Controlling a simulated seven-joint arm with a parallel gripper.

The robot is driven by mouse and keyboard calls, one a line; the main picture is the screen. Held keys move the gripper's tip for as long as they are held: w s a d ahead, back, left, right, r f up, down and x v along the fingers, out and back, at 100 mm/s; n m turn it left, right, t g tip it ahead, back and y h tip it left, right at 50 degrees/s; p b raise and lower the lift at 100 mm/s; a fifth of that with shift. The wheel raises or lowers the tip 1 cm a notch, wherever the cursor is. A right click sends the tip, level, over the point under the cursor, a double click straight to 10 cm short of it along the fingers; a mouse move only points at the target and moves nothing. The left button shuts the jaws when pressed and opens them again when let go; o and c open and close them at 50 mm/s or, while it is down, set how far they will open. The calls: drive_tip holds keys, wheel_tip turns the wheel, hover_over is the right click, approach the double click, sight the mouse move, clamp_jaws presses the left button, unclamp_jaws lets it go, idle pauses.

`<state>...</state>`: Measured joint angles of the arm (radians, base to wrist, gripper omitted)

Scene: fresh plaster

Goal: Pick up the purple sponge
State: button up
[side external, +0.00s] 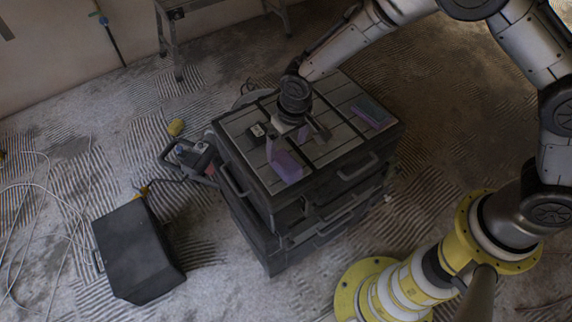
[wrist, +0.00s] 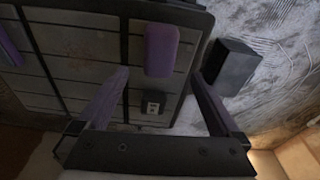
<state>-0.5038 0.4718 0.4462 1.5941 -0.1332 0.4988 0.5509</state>
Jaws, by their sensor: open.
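The purple sponge (side external: 288,167) lies near the front edge of the dark tool chest's grey panelled top. In the wrist view the purple sponge (wrist: 161,48) is whole, just beyond the fingertips and between their lines. My gripper (side external: 297,143) is open above the chest top, its fingers pointing down close to the sponge; I cannot tell the exact gap. In the wrist view my gripper (wrist: 160,77) has its two purple-tinted fingers wide apart, with nothing held between them.
A small black block with a pale face (side external: 257,130) sits on the top near my gripper. A second purple piece with a teal side (side external: 371,112) lies at the right of the top. A dark box (side external: 137,250), a power tool (side external: 190,157) and cables are on the floor.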

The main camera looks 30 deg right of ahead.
sight(286, 161)
drive_tip(key=f, duration=0.2)
drive_tip(key=shift+w+f, duration=0.2)
drive_tip(key=shift+f, duration=0.2)
drive_tip(key=shift+w+f, duration=0.1)
drive_tip(key=shift+f, duration=2.55)
drive_tip(key=shift+f, duration=0.25)
drive_tip(key=c, duration=1.4)
drive_tip(key=shift+r, duration=0.15)
